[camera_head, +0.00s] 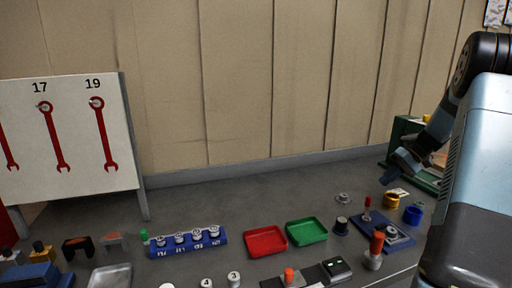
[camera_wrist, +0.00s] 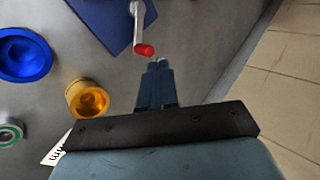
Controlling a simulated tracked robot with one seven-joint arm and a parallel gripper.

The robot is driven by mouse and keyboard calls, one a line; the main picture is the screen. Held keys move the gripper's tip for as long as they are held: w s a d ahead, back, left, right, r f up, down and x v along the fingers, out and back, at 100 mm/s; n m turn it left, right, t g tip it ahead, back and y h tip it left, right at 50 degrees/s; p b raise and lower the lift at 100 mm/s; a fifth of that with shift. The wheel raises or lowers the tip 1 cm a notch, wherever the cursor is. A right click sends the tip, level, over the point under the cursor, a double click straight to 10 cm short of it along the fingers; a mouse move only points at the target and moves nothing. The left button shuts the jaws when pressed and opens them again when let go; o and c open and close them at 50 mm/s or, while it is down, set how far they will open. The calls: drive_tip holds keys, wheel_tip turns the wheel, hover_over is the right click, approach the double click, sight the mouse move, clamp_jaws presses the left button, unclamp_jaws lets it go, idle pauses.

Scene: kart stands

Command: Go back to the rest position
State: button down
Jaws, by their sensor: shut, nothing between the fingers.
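My gripper (camera_head: 405,165) is at the right of the head view, above the back right of the bench, with its fingers pointing down and left. In the wrist view my gripper (camera_wrist: 158,66) has its two blue fingers together, with nothing between them. Below it in the wrist view are a red-tipped lever (camera_wrist: 144,49) on a blue plate (camera_wrist: 112,14) and a yellow cup (camera_wrist: 88,98). The fingers look clear of them.
A red tray (camera_head: 265,242), a green tray (camera_head: 306,231) and a blue rack (camera_head: 187,244) stand mid-bench. A white wrench board (camera_head: 72,140) stands at left. A green open box (camera_head: 400,130) is behind my gripper. A blue cup (camera_head: 413,215) is at right.

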drive_tip(key=s+a+r+h, duration=0.3)
drive_tip(key=s+a+r, duration=0.35)
drive_tip(key=a, duration=0.25)
drive_tip(key=s+a+r+h, duration=0.3)
drive_tip(key=s+a+r, duration=0.35)
drive_tip(key=a, duration=0.25)
drive_tip(key=s+a+r+t+h, duration=0.1)
drive_tip(key=s+a+t, duration=0.1)
drive_tip(key=s, duration=0.7)
drive_tip(key=s+a+t+h, duration=0.1)
drive_tip(key=s+a+t, duration=0.2)
drive_tip(key=s, duration=0.6)
drive_tip(key=a, duration=0.2)
drive_tip(key=shift+s+a+r+h, duration=0.2)
drive_tip(key=shift+a+r+h, duration=0.1)
drive_tip(key=shift+r, duration=0.1)
